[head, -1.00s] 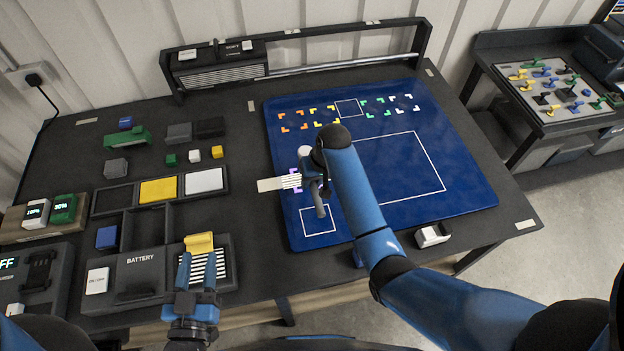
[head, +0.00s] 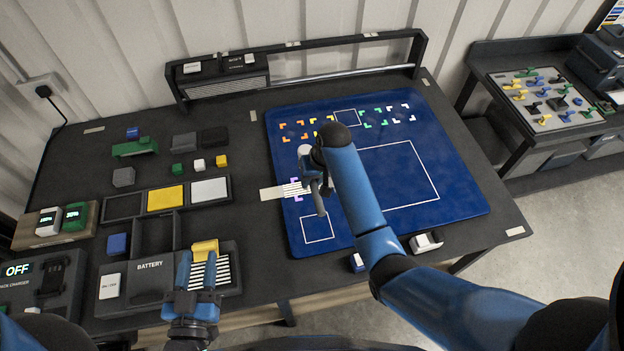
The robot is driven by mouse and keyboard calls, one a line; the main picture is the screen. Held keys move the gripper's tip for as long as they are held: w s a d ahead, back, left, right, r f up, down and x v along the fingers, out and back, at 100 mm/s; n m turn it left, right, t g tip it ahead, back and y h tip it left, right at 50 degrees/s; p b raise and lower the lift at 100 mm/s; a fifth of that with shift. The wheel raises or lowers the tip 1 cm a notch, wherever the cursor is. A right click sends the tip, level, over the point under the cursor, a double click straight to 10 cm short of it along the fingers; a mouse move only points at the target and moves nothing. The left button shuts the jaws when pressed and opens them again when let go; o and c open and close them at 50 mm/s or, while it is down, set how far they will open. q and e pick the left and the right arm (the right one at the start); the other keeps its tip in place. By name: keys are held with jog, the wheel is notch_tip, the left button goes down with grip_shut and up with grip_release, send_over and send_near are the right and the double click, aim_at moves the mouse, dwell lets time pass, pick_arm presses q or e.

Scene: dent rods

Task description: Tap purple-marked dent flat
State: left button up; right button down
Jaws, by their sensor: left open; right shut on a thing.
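The blue panel (head: 455,195) lies on the dark bench. Purple corner marks (head: 298,197) show near its left edge, partly covered by my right gripper and its tool; the dent between them cannot be made out. My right gripper (head: 316,182) is shut on a tool with a pale rounded head (head: 304,149) and a grey handle (head: 319,204), held over the purple-marked area. Whether the tool touches the panel cannot be told. My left gripper (head: 197,265) is open, near a yellow block (head: 205,248).
Orange, yellow, green and white corner marks (head: 372,118) line the panel's far side. A rail frame (head: 345,73) stands behind. Several blocks, trays (head: 124,206) and a battery unit (head: 150,278) fill the bench's left. A white-and-black item (head: 426,243) sits near the front edge.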

aim_at(320, 206)
jog(key=shift+r, duration=0.35)
jog(key=shift+s+d, duration=0.3)
jog(key=shift+s, duration=1.2)
jog(key=shift+s+d, duration=0.25)
jog(key=shift+s, duration=1.2)
jog(key=shift+s+d, duration=0.3)
jog(key=shift+s, duration=1.2)
